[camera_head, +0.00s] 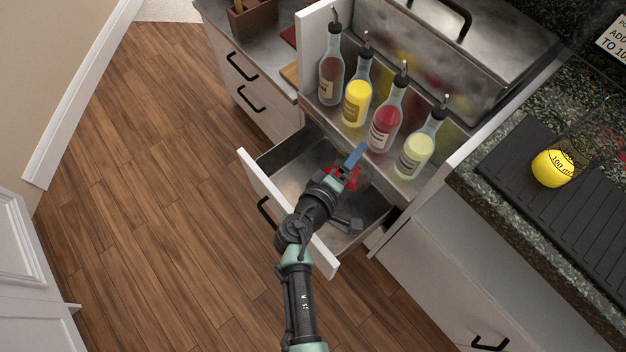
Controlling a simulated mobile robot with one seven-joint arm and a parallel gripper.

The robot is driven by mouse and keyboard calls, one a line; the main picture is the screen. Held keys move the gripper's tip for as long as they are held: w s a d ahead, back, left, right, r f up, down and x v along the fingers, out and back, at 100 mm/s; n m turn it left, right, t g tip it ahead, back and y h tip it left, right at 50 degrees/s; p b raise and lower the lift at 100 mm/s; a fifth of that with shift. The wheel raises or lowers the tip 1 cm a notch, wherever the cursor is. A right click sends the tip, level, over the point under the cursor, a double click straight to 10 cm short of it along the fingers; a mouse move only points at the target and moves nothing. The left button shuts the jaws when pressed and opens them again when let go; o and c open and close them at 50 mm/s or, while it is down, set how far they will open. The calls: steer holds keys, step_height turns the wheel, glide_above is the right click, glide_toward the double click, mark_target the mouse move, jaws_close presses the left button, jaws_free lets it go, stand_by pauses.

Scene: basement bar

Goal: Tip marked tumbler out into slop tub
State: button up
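The marked tumbler (556,163) is a clear glass with yellow liquid in its lower part and a "100 ml" mark. It stands upright on a black ribbed mat (520,150) on the right counter. My gripper (354,160) is over the open drawer, well to the left of the tumbler and just in front of the bottle rack. Blue and red parts show at its end, but whether the fingers are apart or hold anything is unclear. I cannot make out a slop tub in this view.
Several spouted bottles, including a yellow one (356,95) and a red one (386,120), stand in a metal rack between my gripper and the back. The open drawer (285,165) has a grey item (345,223) inside. A partly cropped sign (612,45) is at top right. Wooden floor lies left.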

steer(key=shift+w+a+f+b, duration=0.15)
steer(key=shift+f+b, duration=0.1)
steer(key=shift+b, duration=0.2)
steer(key=shift+w+a+f+n+h+b, duration=0.1)
steer(key=shift+a+f+n+h+b, duration=0.15)
steer(key=shift+f+b, duration=0.4)
steer(key=shift+a+f+n+h+b, duration=0.25)
steer(key=shift+b, duration=0.65)
steer(key=shift+w+a+f+n+h+b, duration=0.1)
steer(key=shift+a+f+n+h+b, duration=0.15)
steer(key=shift+n+b, duration=0.45)
